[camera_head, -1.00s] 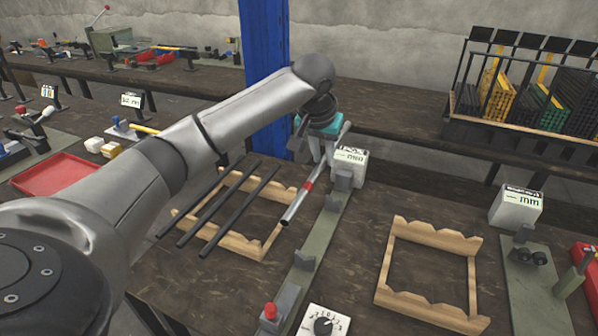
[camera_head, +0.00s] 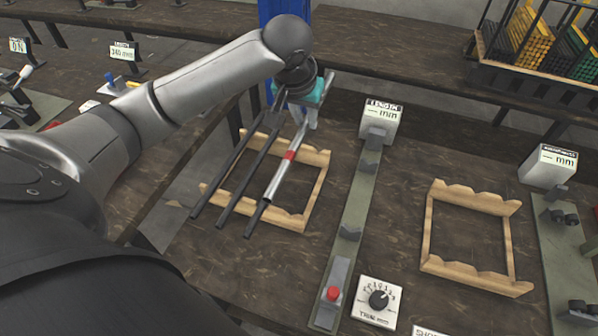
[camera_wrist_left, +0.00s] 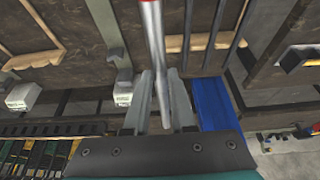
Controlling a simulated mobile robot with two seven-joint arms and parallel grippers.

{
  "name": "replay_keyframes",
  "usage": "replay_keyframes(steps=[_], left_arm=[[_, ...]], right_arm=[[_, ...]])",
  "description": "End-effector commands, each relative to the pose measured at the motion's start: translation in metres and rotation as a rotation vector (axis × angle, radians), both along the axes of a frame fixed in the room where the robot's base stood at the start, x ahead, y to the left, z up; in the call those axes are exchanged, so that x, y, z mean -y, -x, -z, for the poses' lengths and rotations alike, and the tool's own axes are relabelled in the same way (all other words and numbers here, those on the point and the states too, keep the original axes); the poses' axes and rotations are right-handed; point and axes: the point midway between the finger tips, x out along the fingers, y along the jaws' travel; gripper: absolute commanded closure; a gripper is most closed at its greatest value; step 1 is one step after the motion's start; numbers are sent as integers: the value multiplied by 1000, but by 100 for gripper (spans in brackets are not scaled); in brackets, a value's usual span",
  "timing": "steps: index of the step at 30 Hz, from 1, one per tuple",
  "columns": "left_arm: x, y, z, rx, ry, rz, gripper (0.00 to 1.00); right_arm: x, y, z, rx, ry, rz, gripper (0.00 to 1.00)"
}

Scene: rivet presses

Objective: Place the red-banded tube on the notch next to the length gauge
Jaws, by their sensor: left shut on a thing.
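The red-banded tube (camera_head: 279,177) is silver with a red band near its middle. My left gripper (camera_head: 303,118) is shut on its far end, and the tube slants toward me. In the left wrist view the tube (camera_wrist_left: 153,35) runs out between the fingers (camera_wrist_left: 160,85). The tube lies over the right side of the left wooden rack (camera_head: 310,205), overlapping the rightmost black rod (camera_head: 254,221); I cannot tell whether it touches the rack. The length gauge (camera_head: 381,118), a white display box on a green strip, stands right of this rack. My right gripper is out of view.
Two more black rods (camera_head: 222,170) (camera_head: 240,190) lie across the left rack. An empty wooden rack (camera_head: 470,278) stands right of the gauge strip (camera_head: 352,205). A dial box (camera_head: 377,300) and a red button (camera_head: 332,293) are at the front. Another display (camera_head: 553,163) stands at the right.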

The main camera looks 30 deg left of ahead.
Motion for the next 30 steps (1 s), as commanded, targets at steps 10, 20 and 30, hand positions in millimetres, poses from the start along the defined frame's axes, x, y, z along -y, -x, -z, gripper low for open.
replay_keyframes(steps=[10,20,30], left_arm=[[-1,0,92,-1,-1,-2,100],[0,-1,138,4,-1,-1,100],[-1,0,175,1,-2,-1,100]], right_arm=[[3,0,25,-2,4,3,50],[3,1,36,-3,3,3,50],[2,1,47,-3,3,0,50]])
